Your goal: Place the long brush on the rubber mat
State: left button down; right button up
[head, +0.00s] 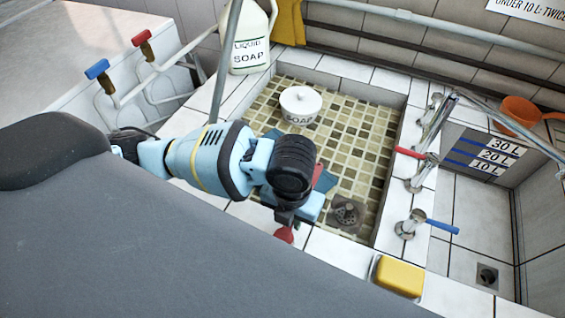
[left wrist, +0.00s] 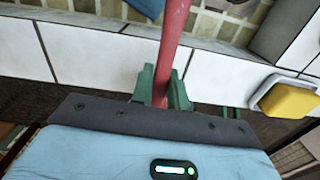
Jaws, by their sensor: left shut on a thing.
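My left gripper (head: 290,222) is over the front ledge of the tiled sink. In the left wrist view its green fingers (left wrist: 161,90) are shut on a red handle (left wrist: 175,35), which I take to be the long brush's. The handle runs up out of the picture, so the brush head is not seen there. In the head view a red end of it (head: 284,235) shows below the gripper; my wrist hides most of the rest. I cannot make out the rubber mat in either view. My right gripper is not in view.
A white soap pot (head: 300,106) stands in the sink (head: 355,140), with a drain (head: 346,214) near its front. A yellow sponge (head: 400,276) lies on the front ledge at right. Taps (head: 412,224) line the right edge. A soap jug (head: 248,45) stands behind left.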

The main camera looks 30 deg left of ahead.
pick_arm(q)
jog(key=w+a, duration=0.3)
jog(key=w+a+f, duration=0.1)
jog(key=w+a, duration=0.2)
jog(key=w, duration=0.1)
jog(key=w+a, duration=0.4)
jog(key=shift+a+f, duration=0.1)
jog(key=shift+f, duration=0.1)
jog(key=shift+w+a, duration=0.4)
notch_tip(320, 180, down, 3)
jog(key=shift+r, duration=0.2)
jog(key=shift+f, duration=0.5)
jog(key=shift+f, duration=0.15)
jog(key=c, duration=1.4)
grip_release()
jog(key=shift+o, duration=0.2)
notch_tip(320, 180, up, 12)
jog(key=shift+p, duration=0.3)
